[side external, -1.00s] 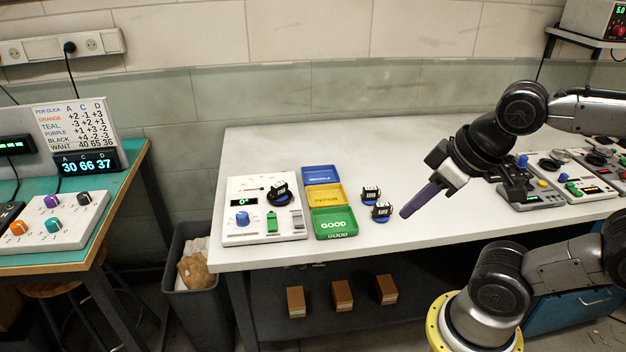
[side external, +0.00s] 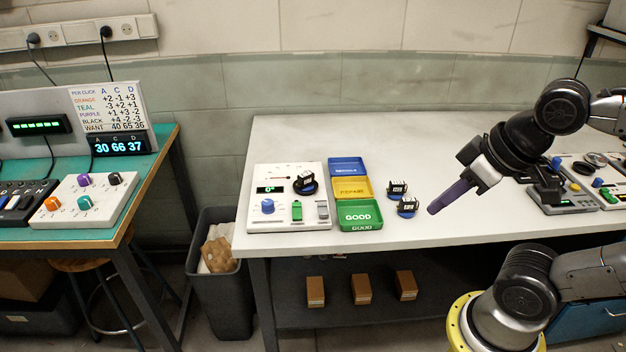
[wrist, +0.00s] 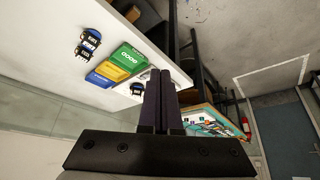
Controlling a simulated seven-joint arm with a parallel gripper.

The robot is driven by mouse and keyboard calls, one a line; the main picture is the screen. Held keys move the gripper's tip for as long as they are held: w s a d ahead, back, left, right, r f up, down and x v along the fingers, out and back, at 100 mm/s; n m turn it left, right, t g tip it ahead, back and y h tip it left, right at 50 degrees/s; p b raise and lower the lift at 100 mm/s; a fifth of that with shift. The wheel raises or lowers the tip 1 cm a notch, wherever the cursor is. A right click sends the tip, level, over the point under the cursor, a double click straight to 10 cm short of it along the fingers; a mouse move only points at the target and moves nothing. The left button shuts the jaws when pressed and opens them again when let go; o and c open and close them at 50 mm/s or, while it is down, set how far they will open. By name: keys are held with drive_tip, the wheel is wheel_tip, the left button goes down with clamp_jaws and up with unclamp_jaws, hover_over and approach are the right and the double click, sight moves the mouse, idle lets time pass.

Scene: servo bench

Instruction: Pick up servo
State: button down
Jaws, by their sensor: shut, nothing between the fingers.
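Two small black servos with white labels and blue bases stand on the white bench, right of the trays: a rear servo (side external: 397,189) and a front servo (side external: 407,207). In the wrist view the closed fingers (wrist: 158,90) show in the middle, and two servos (wrist: 86,43) show at upper left.
A blue tray (side external: 347,162), a yellow tray (side external: 352,194) and a green tray marked GOOD (side external: 359,225) stand in a column beside the panel. Other devices (side external: 563,196) stand at the bench's right. The bench behind the servos is clear. A grey bin (side external: 222,310) stands by the left end.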

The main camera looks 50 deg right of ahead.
drive_tip(key=c, duration=1.6)
unclamp_jaws()
drive_tip(key=c, duration=0.6)
unclamp_jaws()
drive_tip(key=shift+c, duration=0.2)
